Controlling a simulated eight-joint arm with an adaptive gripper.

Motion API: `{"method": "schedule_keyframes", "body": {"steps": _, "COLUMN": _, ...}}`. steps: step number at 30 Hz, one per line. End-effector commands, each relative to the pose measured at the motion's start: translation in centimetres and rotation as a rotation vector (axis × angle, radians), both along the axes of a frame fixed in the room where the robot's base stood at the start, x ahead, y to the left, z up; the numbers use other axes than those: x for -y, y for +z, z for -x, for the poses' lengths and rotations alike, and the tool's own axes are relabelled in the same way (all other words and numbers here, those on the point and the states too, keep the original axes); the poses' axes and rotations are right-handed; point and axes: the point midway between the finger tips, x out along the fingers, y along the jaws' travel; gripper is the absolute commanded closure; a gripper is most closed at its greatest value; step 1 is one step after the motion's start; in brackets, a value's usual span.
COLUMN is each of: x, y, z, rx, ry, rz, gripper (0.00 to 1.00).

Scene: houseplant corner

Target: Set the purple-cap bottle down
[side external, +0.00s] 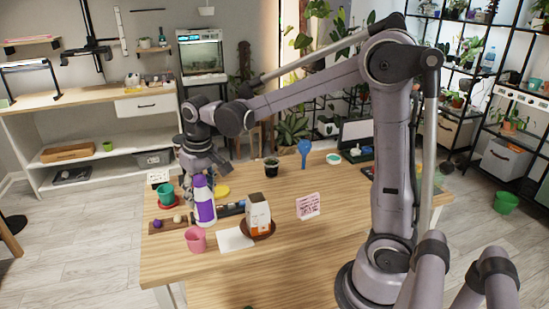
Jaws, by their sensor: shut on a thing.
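The purple-cap bottle (204,205), white and purple, is upright at the left part of the wooden table. My gripper (203,172) comes down over its upper end and is shut on it. The fingers and wrist hide part of the bottle's top. I cannot tell from this view whether its base touches the table or hangs just above it.
A pink pot (196,240), white sheet (234,240) and carton (258,214) on a brown saucer (271,230) stand in front. A pink card (308,206) stands right. The front tabletop is clear.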

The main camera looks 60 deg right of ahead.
Motion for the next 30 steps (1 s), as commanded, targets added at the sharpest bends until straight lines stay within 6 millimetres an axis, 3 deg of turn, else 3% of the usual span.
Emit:
{"method": "schedule_keyframes", "body": {"steps": 7, "x": 3.6, "y": -4.1, "z": 1.2, "rx": 0.002, "ry": 0.143, "rz": -0.002, "gripper": 1.00}}
{"method": "schedule_keyframes", "body": {"steps": 16, "x": 4.4, "y": -5.1, "z": 1.7, "rx": 0.005, "ry": 0.192, "rz": 0.000, "gripper": 1.00}}
{"method": "schedule_keyframes", "body": {"steps": 22, "x": 4.4, "y": -3.4, "z": 1.7, "rx": 0.005, "ry": 0.191, "rz": 0.000, "gripper": 1.00}}
{"method": "schedule_keyframes", "body": {"steps": 30, "x": 4.4, "y": 2.0, "z": 1.7, "rx": 0.005, "ry": 0.190, "rz": 0.000, "gripper": 1.00}}
